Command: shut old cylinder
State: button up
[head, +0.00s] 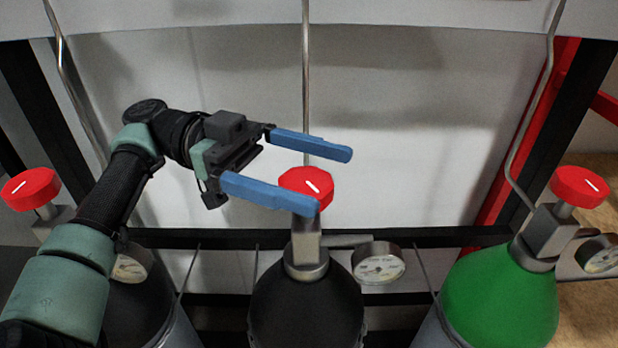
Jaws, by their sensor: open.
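Three gas cylinders stand in a row, and I cannot tell from the picture which is the old one. The middle black cylinder (306,305) has a red valve knob (308,183) with a white mark on top. The left dark cylinder (140,310) is partly hidden by my arm; its red knob (31,188) shows at the far left. The right cylinder is green (500,295), with a red knob (580,186). My gripper (335,181) is open, its two blue fingers pointing right, around or just above the middle knob. The near finger overlaps the knob's lower edge; contact cannot be told.
Pressure gauges sit beside the middle valve (379,264), the left valve (130,265) and the right valve (598,254). Thin metal pipes (306,80) rise behind the valves. A black rail (440,237) runs behind the cylinders, before a pale panel (420,130).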

aim_at(311, 180)
notch_tip(311, 180, up, 8)
jog(key=shift+f+p, duration=0.1)
jog(key=shift+p, duration=0.9)
jog(key=shift+d, duration=0.1)
